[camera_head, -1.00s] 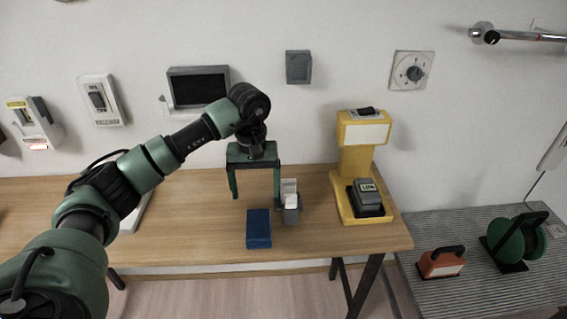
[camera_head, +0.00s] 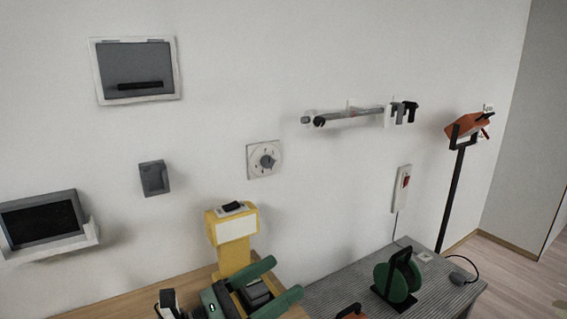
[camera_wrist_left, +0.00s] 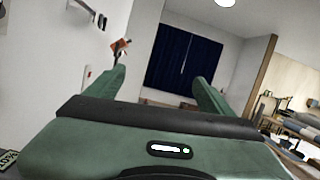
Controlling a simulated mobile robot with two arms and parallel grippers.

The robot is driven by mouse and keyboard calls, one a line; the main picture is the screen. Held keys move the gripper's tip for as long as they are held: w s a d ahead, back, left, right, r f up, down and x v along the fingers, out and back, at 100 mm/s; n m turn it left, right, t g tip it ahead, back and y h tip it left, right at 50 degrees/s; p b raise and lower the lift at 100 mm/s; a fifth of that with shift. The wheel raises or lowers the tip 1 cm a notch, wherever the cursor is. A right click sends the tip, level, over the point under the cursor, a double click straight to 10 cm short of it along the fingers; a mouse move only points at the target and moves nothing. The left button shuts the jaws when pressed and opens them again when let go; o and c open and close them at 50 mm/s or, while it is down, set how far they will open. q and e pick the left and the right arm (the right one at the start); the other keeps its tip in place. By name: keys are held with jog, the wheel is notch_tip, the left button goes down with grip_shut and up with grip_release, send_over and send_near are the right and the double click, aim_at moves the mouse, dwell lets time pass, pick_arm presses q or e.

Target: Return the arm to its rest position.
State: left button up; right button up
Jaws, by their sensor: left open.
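My left gripper (camera_head: 283,278) is at the bottom of the head view, its two green fingers apart and pointing up to the right. It overlaps the lower part of the yellow device (camera_head: 234,256) in the picture. The same gripper shows in the left wrist view (camera_wrist_left: 158,78) with its fingers spread and nothing between them but the far room. Most of my left arm is below the head view's edge.
The wooden table (camera_head: 178,291) shows only partly. To its right is a grey striped table (camera_head: 345,279) with a green reel (camera_head: 397,278). A stand with an orange device (camera_head: 468,125) is farther right. A dark curtain (camera_wrist_left: 183,58) hangs across the room in the wrist view.

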pick_arm(q)
jog(key=w+a+f+n+t+y, duration=0.1)
jog(key=a+n+t+y, duration=0.45)
jog(key=n, duration=0.55)
jog(key=w+a+f+n+t+y, duration=0.2)
jog(key=a+n+t+y, duration=0.3)
jog(key=n, duration=0.6)
jog(key=s+a+f+n+g+y, duration=0.3)
jog(key=a+f+n+y, duration=0.1)
jog(key=f+n, duration=0.3)
jog(key=s+a+f+n+g+y, duration=0.3)
jog(key=a+f+n+g+y, duration=0.15)
jog(key=f+n, duration=0.25)
jog(key=s+f+n+g+h, duration=0.1)
jog(key=s+f+n+g, duration=0.5)
jog(key=s, duration=0.6)
jog(key=s+f+n+g, duration=0.35)
jog(key=s+f, duration=0.45)
jog(key=s, duration=0.3)
notch_tip(320, 180, down, 25)
jog(key=m+g, duration=0.1)
jog(key=g, duration=0.1)
jog(key=s+a+f+g, duration=0.1)
jog(key=s+a+f, duration=0.1)
jog(key=s+f, duration=1.5)
jog(key=shift+s+a, duration=0.4)
jog(key=shift+s, duration=0.1)
